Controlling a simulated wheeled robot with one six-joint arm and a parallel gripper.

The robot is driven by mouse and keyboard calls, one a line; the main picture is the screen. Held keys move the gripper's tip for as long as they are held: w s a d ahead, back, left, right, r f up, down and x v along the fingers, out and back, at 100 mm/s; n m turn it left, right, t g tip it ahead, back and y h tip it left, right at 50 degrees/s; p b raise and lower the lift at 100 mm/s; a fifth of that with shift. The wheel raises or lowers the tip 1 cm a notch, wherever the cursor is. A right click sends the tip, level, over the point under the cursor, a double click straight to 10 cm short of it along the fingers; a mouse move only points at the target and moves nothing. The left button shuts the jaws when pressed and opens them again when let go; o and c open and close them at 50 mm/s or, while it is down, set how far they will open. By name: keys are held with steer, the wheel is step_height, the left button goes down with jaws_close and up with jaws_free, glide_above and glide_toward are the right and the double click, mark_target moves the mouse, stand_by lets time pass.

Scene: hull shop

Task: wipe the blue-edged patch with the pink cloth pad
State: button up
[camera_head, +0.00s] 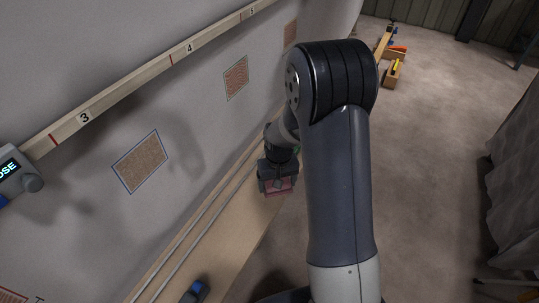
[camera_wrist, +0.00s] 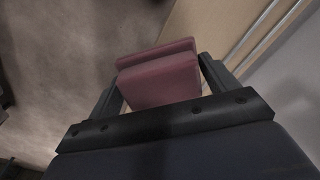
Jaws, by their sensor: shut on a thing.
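The blue-edged patch (camera_head: 140,161) is a brownish textured rectangle on the pale wall, left of my arm in the head view. My gripper (camera_head: 277,182) is to the right of the patch and apart from it, over the wooden ledge. The pink cloth pad (camera_head: 279,188) is in its jaws. In the wrist view my gripper (camera_wrist: 163,85) is shut on the pink pad (camera_wrist: 160,80), with a dark finger on each side. The pad touches nothing else that I can see.
A green-edged patch (camera_head: 236,78) and another patch (camera_head: 290,33) are farther along the wall. A numbered wooden strip (camera_head: 130,88) runs above them. Below lies a wooden ledge (camera_head: 222,240) with rails and a blue object (camera_head: 195,292). A device (camera_head: 18,175) is at far left.

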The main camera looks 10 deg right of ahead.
steer(key=w+a+r+n+t+y+b, duration=0.1)
steer(key=w+a+n+t+y+b, duration=0.2)
steer(key=a, duration=0.6)
steer(key=w+a+n+t+y+b, duration=0.1)
steer(key=a+n+t+b, duration=0.1)
steer(key=a+t+b, duration=0.55)
steer(key=s+a+r+n+y+b, duration=0.25)
steer(key=s+a+r+y, duration=0.2)
steer(key=a, duration=0.35)
steer(key=s+a+r+n+y+b, duration=0.1)
steer(key=s+a+r+n+y, duration=0.35)
steer(key=a, duration=0.45)
steer(key=shift+m, duration=0.8)
steer(key=shift+s+a+p+x, duration=0.15)
steer(key=shift+p+x, duration=0.35)
steer(key=shift+x, duration=0.65)
steer(key=shift+s+a+p+x, duration=0.1)
steer(key=shift+p+x, duration=0.4)
steer(key=shift+x, duration=0.7)
